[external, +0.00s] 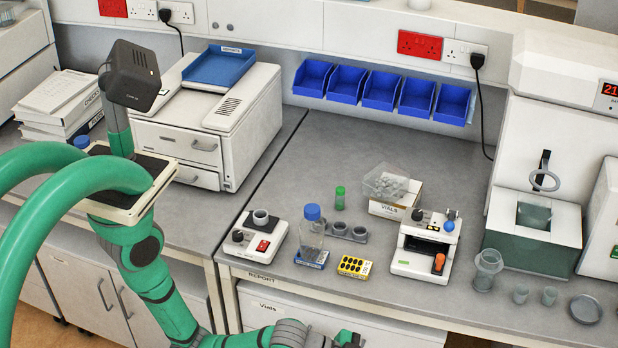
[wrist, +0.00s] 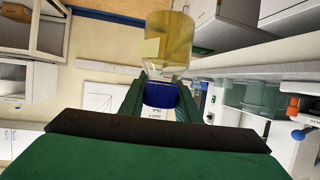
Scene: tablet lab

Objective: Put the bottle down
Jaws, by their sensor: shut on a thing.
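In the wrist view my gripper (wrist: 161,86) is shut on the blue cap (wrist: 160,95) of a bottle (wrist: 167,42) with yellowish contents. The bottle's body extends beyond the fingertips, away from the palm. In the external view my gripper (external: 348,338) is at the bottom edge, in front of the bench, partly cut off. The held bottle cannot be made out there. A different clear bottle with a blue cap (external: 312,238) stands upright on a small blue-edged base on the bench (external: 395,290).
A white device with a red switch (external: 265,238), a yellow vial rack (external: 355,266) and a white instrument (external: 421,245) stand near the front edge. Grey cups (external: 520,295) and a dish (external: 585,309) are at right.

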